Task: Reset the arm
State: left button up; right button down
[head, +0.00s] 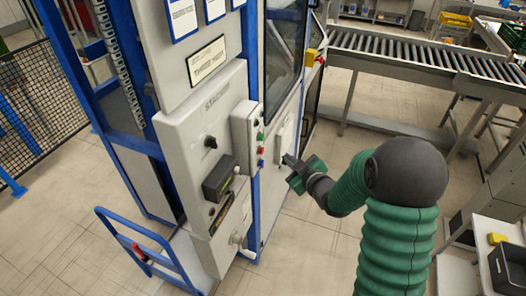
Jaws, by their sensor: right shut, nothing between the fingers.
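My right arm, in a green ribbed sleeve with dark joints, reaches in from the lower right of the head view. Its gripper (296,170) is shut and empty. It is in front of the side of the grey and blue machine, close to the small control box (247,138) with coloured buttons. I cannot tell whether the gripper touches the machine. My left gripper is not in view.
The tall machine cabinet (187,135) fills the centre left. A blue cart frame (150,250) stands at its foot. A roller conveyor (420,62) runs across the back right. A mesh fence (40,95) stands at left. Tiled floor (300,255) is clear below my gripper.

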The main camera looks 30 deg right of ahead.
jog(key=s+a+f+m+g+b, duration=0.1)
jog(key=s+a+f+g+b, duration=0.2)
jog(key=f, duration=0.3)
jog(key=s+a+f+m+g+b, duration=0.1)
jog(key=s+a+f+g+b, duration=0.1)
jog(key=a+f+b, duration=0.25)
jog(key=s+a+f+m+g+b, duration=0.1)
jog(key=s+a+f+g, duration=0.2)
jog(key=s, duration=0.5)
jog(key=s+a+f+m+g+b, duration=0.2)
jog(key=s+a+f+g, duration=0.2)
jog(key=s, duration=0.5)
jog(key=shift+a+f+y+b, duration=0.3)
jog(key=shift+a+f+y, duration=0.1)
jog(key=shift+a+f, duration=0.7)
jog(key=shift+a+r, duration=0.15)
jog(key=shift+a, duration=0.25)
jog(key=shift+d, duration=0.25)
jog(key=shift+a, duration=0.15)
